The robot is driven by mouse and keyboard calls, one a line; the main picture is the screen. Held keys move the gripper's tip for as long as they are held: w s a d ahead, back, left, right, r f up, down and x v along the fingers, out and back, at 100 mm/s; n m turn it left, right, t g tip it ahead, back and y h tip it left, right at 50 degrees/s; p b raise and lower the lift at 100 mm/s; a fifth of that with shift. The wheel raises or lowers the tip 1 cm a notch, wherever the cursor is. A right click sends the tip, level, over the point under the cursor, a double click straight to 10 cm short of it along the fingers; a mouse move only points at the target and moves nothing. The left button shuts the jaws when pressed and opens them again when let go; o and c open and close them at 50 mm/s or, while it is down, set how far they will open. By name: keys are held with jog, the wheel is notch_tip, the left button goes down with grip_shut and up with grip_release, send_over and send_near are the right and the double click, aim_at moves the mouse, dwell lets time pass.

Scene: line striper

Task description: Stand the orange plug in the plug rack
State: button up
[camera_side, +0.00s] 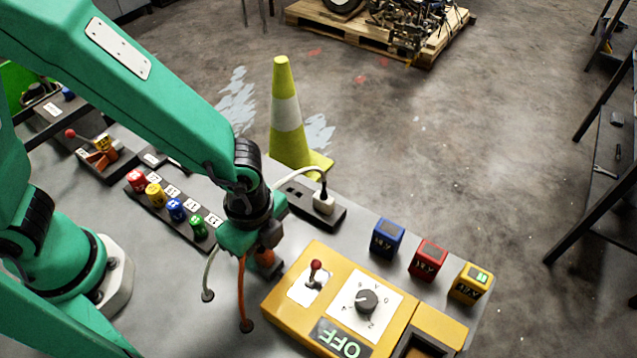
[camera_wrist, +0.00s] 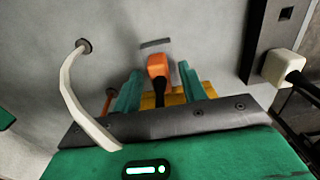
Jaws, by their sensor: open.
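The orange plug (camera_wrist: 158,66) lies between the two teal fingers of my gripper (camera_wrist: 160,70) in the wrist view, its black cable end toward my wrist. The fingers are open, with a gap on each side of the plug. In the side view my gripper (camera_side: 262,258) points down near the table, just left of the yellow console, and I cannot make out the plug there. The dark plug rack (camera_side: 312,206) stands behind and right of my gripper, with a white plug (camera_side: 323,203) upright in it. The rack (camera_wrist: 256,50) shows a square hole in the wrist view.
The yellow console (camera_side: 330,300) with a red-tipped lever and knob is close on the right. A white cord (camera_side: 210,270) and an orange cord (camera_side: 241,290) run to the table by my gripper. Blue (camera_side: 387,238), red and yellow blocks stand right. Coloured knobs (camera_side: 176,210) sit left.

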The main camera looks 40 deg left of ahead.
grip_shut()
jog(key=shift+r, duration=0.75)
dwell(0.8)
jog(key=shift+r, duration=1.6)
jog(key=shift+w, duration=0.1)
jog(key=w+a+r, duration=0.2)
jog(key=w, duration=0.5)
jog(key=w+a+r, duration=0.2)
jog(key=w, duration=0.6)
jog(key=shift+a, duration=0.25)
